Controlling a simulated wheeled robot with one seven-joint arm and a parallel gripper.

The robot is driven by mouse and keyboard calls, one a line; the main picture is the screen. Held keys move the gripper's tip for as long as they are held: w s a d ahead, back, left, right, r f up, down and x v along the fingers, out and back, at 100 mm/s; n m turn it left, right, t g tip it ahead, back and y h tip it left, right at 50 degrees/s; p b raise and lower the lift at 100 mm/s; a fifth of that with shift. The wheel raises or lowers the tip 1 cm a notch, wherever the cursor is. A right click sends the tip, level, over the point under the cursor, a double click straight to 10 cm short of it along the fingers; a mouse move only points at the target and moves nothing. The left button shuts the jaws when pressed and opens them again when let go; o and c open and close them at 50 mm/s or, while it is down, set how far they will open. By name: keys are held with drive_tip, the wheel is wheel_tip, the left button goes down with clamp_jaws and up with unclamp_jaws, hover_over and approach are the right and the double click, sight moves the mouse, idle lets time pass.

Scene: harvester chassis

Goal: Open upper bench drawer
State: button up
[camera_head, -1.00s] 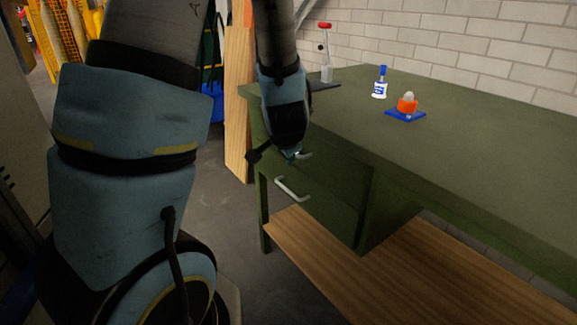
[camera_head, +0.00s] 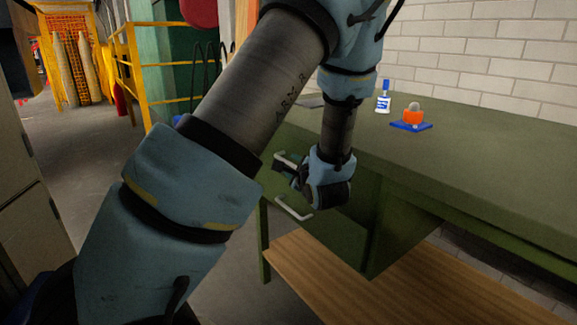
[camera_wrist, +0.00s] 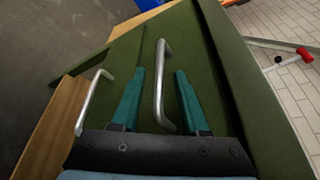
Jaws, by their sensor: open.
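The green bench (camera_head: 480,165) has two stacked drawers under its left end, each with a pale bar handle. The upper drawer handle (camera_head: 286,158) is beside my gripper (camera_head: 280,168) in the head view. In the wrist view, the upper handle (camera_wrist: 161,85) lies between the two teal fingers of my gripper (camera_wrist: 158,90), with gaps on both sides. My gripper is open. The lower drawer handle (camera_head: 294,208) also shows left of the fingers in the wrist view (camera_wrist: 92,102). Both drawers look shut. My arm hides part of the upper drawer front.
On the bench top are a white and blue bottle (camera_head: 384,97) and an orange object on a blue base (camera_head: 412,120). A wooden lower shelf (camera_head: 330,285) runs beneath the drawers. Open floor (camera_head: 85,150) lies to the left, with a yellow railing (camera_head: 135,75) behind.

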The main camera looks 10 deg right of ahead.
drive_tip(key=shift+x, duration=1.9)
drive_tip(key=shift+c, duration=0.4)
clamp_jaws()
